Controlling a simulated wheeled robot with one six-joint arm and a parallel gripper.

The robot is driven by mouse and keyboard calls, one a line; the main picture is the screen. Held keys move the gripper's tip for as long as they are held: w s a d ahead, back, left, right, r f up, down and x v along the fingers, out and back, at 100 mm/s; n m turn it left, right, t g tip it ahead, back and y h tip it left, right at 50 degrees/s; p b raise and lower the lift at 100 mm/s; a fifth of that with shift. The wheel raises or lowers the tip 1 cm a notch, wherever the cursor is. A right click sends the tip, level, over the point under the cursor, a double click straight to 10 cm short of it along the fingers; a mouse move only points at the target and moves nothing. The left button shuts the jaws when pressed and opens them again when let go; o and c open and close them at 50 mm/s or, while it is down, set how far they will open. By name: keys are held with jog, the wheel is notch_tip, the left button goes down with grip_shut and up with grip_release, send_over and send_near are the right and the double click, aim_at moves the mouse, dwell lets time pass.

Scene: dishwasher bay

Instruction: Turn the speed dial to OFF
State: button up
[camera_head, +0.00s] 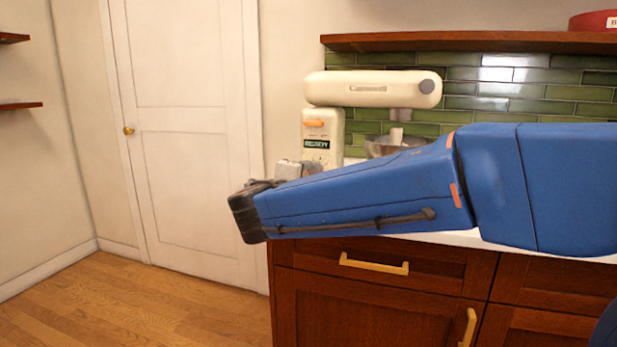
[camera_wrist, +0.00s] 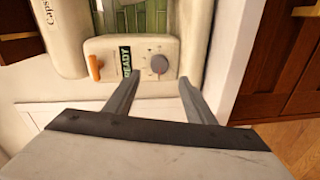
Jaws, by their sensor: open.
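A cream stand mixer (camera_head: 373,89) stands on the white counter against the green tiles. In the wrist view its control panel (camera_wrist: 130,60) carries a round grey dial (camera_wrist: 159,64) with small marks around it, too small to read. Left of the dial are a dark label reading READY (camera_wrist: 126,61) and an orange lever (camera_wrist: 94,67). My gripper (camera_wrist: 154,80) is open and empty, its fingers apart on either side of the dial's line and short of the panel in the picture. In the head view my blue arm hides the dial and most of the gripper.
A metal bowl (camera_head: 388,146) sits under the mixer head. A wooden shelf (camera_head: 450,41) runs above. Wooden cabinets with brass handles (camera_head: 374,263) stand below the counter. Open wood floor (camera_head: 130,305) and a white door (camera_head: 190,130) are at left.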

jog(key=v, duration=0.9)
jog(key=shift+s, duration=0.25)
jog(key=shift+a, duration=0.15)
jog(key=s+d+f+m+g, duration=0.2)
jog(key=s+d+f+g, duration=0.15)
jog(key=d, duration=0.55)
jog(key=s+d+f+m+g+h, duration=0.1)
jog(key=s+d+f+m+g, duration=0.1)
jog(key=d+f, duration=0.45)
jog(key=s+d+f+m+g, duration=0.1)
jog(key=s+d+f+g, duration=0.2)
jog(key=d, duration=0.7)
jog(key=s+d+f+m+g+y, duration=0.1)
jog(key=s+d+f+m+y, duration=0.1)
jog(key=s+f, duration=0.4)
jog(key=s+d+f+m+g+y, duration=0.2)
jog(key=s+f+m+y, duration=0.2)
jog(key=s, duration=0.8)
notch_tip(320, 180, down, 3)
jog(key=shift+d+r+m, duration=0.2)
jog(key=shift+d+m, duration=0.15)
jog(key=shift+m, duration=0.45)
